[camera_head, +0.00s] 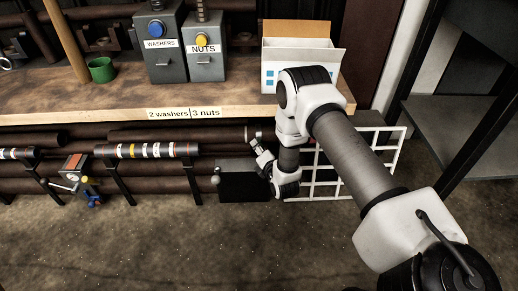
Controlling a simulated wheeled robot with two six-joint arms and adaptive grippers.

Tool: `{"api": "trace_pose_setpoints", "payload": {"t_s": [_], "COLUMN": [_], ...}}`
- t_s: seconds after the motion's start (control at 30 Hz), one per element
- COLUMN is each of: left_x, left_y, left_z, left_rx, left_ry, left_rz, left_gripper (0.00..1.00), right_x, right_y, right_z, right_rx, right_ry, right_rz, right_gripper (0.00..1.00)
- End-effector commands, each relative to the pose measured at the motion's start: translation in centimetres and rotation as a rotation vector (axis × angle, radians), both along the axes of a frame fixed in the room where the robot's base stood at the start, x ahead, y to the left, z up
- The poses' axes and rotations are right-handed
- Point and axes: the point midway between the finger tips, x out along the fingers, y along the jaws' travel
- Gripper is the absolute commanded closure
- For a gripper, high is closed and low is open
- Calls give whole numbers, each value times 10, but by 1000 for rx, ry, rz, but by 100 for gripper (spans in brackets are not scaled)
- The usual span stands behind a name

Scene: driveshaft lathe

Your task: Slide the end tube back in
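A dark tube with white, orange and red bands (148,151) lies level on black stands below the bench edge. A second banded tube (15,153) lies in line with it at the left edge, with a gap between the two. I cannot tell which one is the end tube. My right arm comes in from the right, and its gripper (256,148) is small and dark, to the right of the longer tube and apart from it. Whether its fingers are open or shut is unclear. My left gripper is not in view.
A wooden bench (110,103) holds a green cup (102,69), a washers box (160,66), a nuts box (205,68) and an open white carton (275,46). A black box (243,184) and a white grid (335,185) stand below. The front floor is clear.

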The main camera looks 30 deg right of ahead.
Motion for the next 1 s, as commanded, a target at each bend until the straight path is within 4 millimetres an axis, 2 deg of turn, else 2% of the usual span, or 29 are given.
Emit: {"api": "trace_pose_setpoints", "payload": {"t_s": [0.13, 0.23, 0.53, 0.7, 1.0], "left_x": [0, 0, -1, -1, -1], "left_y": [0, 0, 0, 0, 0], "left_z": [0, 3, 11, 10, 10], "left_rx": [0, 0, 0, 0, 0], "left_ry": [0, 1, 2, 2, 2], "left_rz": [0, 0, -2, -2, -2], "left_gripper": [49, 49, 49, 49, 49], "right_x": [1, 6, 46, 60, 61], "right_y": [1, 10, 75, 98, 100], "right_z": [0, 1, 1, 0, 0], "right_rx": [0, -1, -1, -1, 1], "right_ry": [0, 1, -3, -2, -1], "right_rz": [0, 3, 6, 3, -1], "right_gripper": [100, 100, 100, 100, 100]}}
